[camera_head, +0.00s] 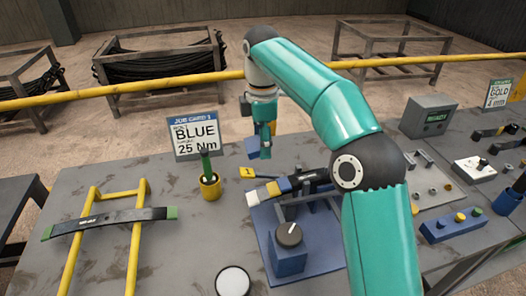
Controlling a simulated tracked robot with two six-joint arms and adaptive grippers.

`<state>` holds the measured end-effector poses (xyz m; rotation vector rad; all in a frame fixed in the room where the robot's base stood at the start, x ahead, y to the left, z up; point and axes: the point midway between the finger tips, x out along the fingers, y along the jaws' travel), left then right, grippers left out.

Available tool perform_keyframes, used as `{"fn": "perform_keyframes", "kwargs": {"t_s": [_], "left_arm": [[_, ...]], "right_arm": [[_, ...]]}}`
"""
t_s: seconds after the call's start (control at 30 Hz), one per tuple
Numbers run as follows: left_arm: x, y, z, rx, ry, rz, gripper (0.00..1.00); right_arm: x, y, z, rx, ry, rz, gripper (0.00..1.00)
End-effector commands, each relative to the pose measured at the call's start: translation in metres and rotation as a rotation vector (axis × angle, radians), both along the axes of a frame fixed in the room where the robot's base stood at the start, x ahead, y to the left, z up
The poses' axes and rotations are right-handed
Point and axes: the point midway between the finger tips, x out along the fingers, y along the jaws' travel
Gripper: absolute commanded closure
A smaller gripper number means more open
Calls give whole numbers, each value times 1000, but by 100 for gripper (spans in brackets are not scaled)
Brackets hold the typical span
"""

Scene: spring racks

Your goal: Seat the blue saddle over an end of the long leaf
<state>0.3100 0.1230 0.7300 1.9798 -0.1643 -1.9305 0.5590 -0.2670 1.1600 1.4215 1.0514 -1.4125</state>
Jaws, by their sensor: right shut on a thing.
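The long leaf (112,220) is a dark, slightly bowed strip with green ends, lying across a yellow two-rail stand (133,254) at the left of the bench. My right gripper (258,150) hangs above the middle of the bench, to the right of the job card and well away from the leaf. It is shut on a small blue piece, the blue saddle (252,148), which shows at the left of its fingers and is partly hidden by them. My left gripper is not in view.
A job card (195,135) reading BLUE 25 Nm stands behind a yellow cup (209,187). A blue fixture (287,262) with a dial holds a dark bar with coloured bands. A grey READY box (428,116) stands right.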

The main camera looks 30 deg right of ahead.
Motion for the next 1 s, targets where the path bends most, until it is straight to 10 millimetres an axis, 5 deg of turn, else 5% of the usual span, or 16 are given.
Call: {"fn": "perform_keyframes", "kwargs": {"t_s": [0.37, 0.6, 1.0], "left_arm": [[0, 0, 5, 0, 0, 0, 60], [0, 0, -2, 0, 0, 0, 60], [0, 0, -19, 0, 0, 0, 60]], "right_arm": [[12, 6, 10, 48, -11, 40, 82], [23, 26, -37, 109, -16, 134, 82], [1, 2, -100, 177, -37, 74, 82]]}}
